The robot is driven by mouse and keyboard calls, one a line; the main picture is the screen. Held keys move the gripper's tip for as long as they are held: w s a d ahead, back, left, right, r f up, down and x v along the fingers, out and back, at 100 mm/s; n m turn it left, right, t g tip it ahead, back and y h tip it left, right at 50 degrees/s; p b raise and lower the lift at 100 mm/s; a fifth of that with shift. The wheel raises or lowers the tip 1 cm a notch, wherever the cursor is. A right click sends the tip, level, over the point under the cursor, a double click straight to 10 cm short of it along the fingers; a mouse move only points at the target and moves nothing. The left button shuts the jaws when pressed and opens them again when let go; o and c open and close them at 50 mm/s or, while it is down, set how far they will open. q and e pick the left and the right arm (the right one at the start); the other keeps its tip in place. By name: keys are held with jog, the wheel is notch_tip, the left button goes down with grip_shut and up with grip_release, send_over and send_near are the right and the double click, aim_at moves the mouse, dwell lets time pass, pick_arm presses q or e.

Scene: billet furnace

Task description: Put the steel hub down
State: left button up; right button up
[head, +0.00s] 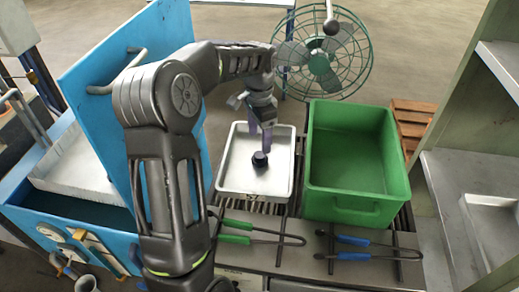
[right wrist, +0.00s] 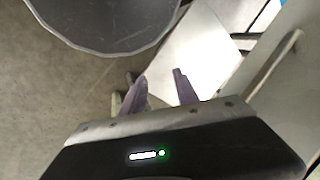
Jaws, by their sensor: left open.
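The steel hub (head: 260,160) is a small dark round piece. It rests upright on the floor of the shallow white tray (head: 228,184), near its middle. My left gripper (head: 261,146) points down just above the hub with its purple fingers apart. Whether the fingertips still touch the hub is too small to tell. My right gripper (right wrist: 160,82) shows only in the right wrist view, with its two purple fingers apart and nothing between them.
A deep green bin (head: 388,205) stands right of the tray. Tongs with green handles (head: 236,239) and blue handles (head: 354,241) lie in front. A blue furnace with a raised lid (head: 110,75) is at left. A green caged fan (head: 350,75) stands behind.

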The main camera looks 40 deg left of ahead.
aim_at(260, 154)
pick_arm(q)
jog(key=shift+r, duration=2.15)
